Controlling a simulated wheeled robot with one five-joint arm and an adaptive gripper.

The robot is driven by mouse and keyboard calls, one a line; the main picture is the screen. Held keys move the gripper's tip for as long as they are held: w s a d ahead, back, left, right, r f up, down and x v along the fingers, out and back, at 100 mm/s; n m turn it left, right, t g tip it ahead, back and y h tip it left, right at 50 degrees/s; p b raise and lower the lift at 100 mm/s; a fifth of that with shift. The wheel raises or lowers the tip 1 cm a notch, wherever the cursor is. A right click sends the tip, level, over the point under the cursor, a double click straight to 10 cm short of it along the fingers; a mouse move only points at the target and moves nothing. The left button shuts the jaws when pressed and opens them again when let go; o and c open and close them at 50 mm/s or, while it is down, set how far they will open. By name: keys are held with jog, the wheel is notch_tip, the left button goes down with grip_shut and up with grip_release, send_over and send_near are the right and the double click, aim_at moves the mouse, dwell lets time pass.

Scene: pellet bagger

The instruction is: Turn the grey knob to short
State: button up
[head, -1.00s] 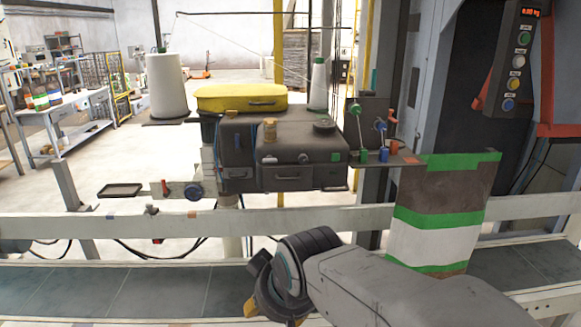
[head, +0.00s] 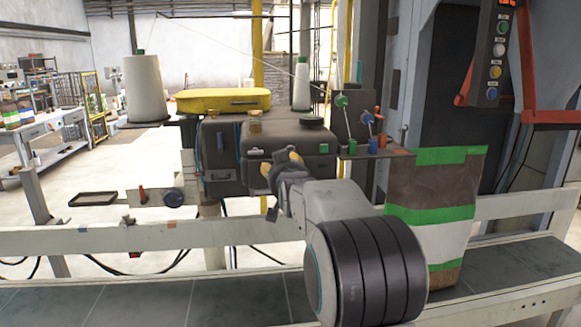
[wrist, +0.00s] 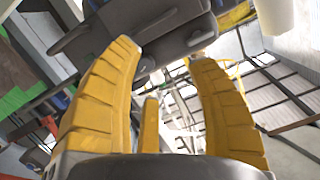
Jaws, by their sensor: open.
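The dark grey sewing machine head (head: 225,145) stands behind the conveyor rail. A round dark grey knob (head: 312,122) sits on its top right; I cannot read any setting marks around it. A tan knob (head: 255,115) stands to its left. My gripper (head: 282,165) is raised in front of the machine's front face, below and left of the grey knob. In the wrist view its yellow fingers (wrist: 164,54) are spread apart and empty, with the dark machine body (wrist: 150,25) beyond them. I cannot pick out the grey knob in the wrist view.
A yellow cover (head: 222,101) lies on top, between two white thread cones (head: 145,90) (head: 301,85). Coloured tension posts (head: 368,122) stand to the right. A brown, green and white bag (head: 430,210) stands on the conveyor (head: 140,295). A button panel (head: 496,50) hangs upper right.

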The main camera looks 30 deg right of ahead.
jog(key=m+t+h+b, duration=0.1)
jog(key=h, duration=0.1)
send_near(290, 150)
jog(key=x, duration=0.2)
jog(key=p+x, duration=0.2)
jog(key=x, duration=0.5)
jog(key=shift+d+f, duration=0.2)
jog(key=shift+f, duration=0.1)
jog(key=shift+w, duration=0.15)
jog(key=shift+c, duration=0.2)
grip_shut()
